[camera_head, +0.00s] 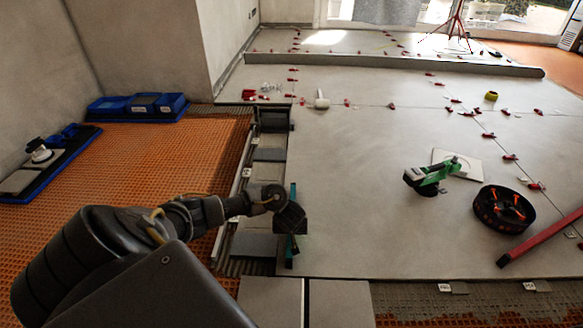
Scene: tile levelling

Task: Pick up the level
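The level looks to be a narrow teal bar (290,252), whose ends show above and below my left gripper in the head view. It lies along the left edge of the large grey tiled area, and its middle is hidden by the gripper. My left gripper (290,218) is right over the bar's middle. Its fingertips are hidden, so I cannot tell whether they are closed on the bar or whether the bar is lifted. My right gripper is not in view.
A green and black tool (430,176) stands by a pale square plate (457,162). A black wheel-shaped object (503,208) and a long red bar (540,238) lie at the right. Blue trays (140,105) stand on the orange matting. The tiled middle is largely clear.

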